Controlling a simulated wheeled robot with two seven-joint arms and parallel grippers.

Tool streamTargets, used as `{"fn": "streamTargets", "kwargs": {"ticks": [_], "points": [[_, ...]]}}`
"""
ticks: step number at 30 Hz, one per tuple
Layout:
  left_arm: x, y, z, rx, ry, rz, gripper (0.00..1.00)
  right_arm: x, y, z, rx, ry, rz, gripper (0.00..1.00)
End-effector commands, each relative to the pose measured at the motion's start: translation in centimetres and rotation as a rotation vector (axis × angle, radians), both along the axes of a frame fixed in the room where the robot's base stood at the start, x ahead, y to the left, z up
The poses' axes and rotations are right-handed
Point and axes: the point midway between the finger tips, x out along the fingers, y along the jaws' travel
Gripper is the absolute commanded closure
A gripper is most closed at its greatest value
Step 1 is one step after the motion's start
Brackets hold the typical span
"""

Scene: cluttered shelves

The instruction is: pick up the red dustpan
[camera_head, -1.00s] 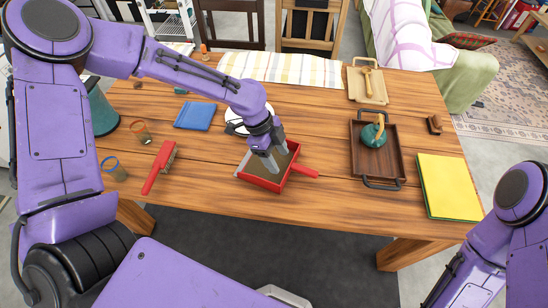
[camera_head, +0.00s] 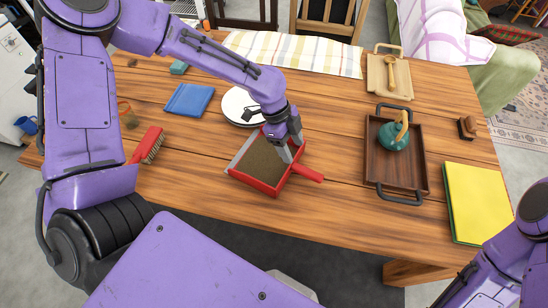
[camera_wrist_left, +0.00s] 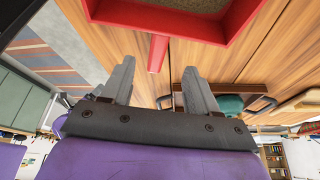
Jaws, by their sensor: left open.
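The red dustpan (camera_head: 262,187) lies on the wooden table with a brown inside and a short red handle (camera_head: 308,174) pointing right. My left gripper (camera_head: 289,153) is open and empty, over the pan's right side near the handle end. In the left wrist view the dustpan (camera_wrist_left: 160,20) is at the top, and its handle reaches down into the gap between the two spread fingers (camera_wrist_left: 159,68). I cannot tell whether the fingers touch the pan. My right arm shows at the lower right, but its gripper is out of the picture.
A red brush (camera_head: 148,146) lies to the left. A white plate (camera_head: 238,104) and a blue book (camera_head: 188,99) lie behind. Table between dustpan and tray is clear.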

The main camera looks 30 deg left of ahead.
Motion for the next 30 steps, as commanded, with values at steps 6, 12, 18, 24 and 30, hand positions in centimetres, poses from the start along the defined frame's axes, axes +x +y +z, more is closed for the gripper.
{"fn": "streamTargets", "kwargs": {"ticks": [6, 12, 18, 24, 30], "points": [[-0.1, -1.3, -3.5, 0.001, 0.005, -0.001, 0.4, 0.0, 0.0, 0.1, 0.0, 0.0, 0.0, 0.26], [-0.1, -2.3, -5.7, 0.001, 0.005, -0.002, 0.4, 0.0, 0.0, 0.6, -0.001, -0.001, 0.0, 0.26], [-0.2, -3.5, -9.1, 0.001, 0.003, -0.004, 0.4, 0.0, 0.0, 1.6, -0.001, -0.001, 0.0, 0.26], [-0.1, -3.9, -10.1, 0.0, -0.001, -0.004, 0.4, 0.0, 0.0, 1.6, -0.001, -0.001, 0.0, 0.26], [-0.1, -3.8, -10.1, 0.0, -0.001, -0.004, 0.7, 0.0, 0.0, 1.5, 0.0, 0.0, 0.0, 0.26]]}}
